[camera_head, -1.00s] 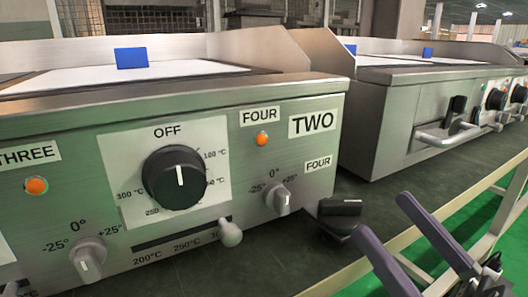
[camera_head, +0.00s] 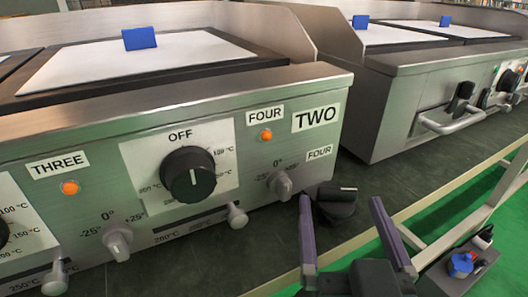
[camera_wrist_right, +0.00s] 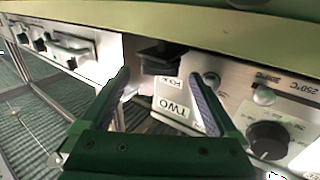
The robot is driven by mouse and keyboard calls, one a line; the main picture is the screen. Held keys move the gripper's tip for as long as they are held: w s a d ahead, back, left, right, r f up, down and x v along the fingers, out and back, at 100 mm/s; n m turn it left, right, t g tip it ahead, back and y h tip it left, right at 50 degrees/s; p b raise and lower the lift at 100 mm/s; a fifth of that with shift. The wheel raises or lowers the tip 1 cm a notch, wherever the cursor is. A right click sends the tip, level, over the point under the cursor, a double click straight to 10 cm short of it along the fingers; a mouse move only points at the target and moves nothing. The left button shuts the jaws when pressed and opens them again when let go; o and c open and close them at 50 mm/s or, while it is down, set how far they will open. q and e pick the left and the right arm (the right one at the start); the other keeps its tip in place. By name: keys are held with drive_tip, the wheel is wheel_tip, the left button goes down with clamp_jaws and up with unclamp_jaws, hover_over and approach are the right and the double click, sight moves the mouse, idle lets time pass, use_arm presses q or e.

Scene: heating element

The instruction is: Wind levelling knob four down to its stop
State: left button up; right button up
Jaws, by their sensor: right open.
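The levelling knob (camera_head: 338,193), black with a light line on top, stands low at the right front corner of unit TWO, below the FOUR label (camera_head: 319,152). My right gripper (camera_head: 341,203) is open, its two purple-padded fingers apart just in front of the knob, one toward each side. In the right wrist view, the black knob (camera_wrist_right: 158,58) appears between and beyond the fingertips, and the open gripper (camera_wrist_right: 160,78) is empty. Whether a finger touches the knob cannot be told. My left gripper is not in view.
Left of the levelling knob is a small grey dial (camera_head: 281,184), then a grey lever end (camera_head: 237,216) and a large black dial (camera_head: 188,175). A neighbouring unit with a bar handle (camera_head: 449,122) stands at the right. The dark bench top (camera_head: 395,180) between is clear.

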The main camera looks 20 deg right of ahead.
drive_tip(key=shift+x, duration=0.85)
drive_tip(key=c, duration=1.4)
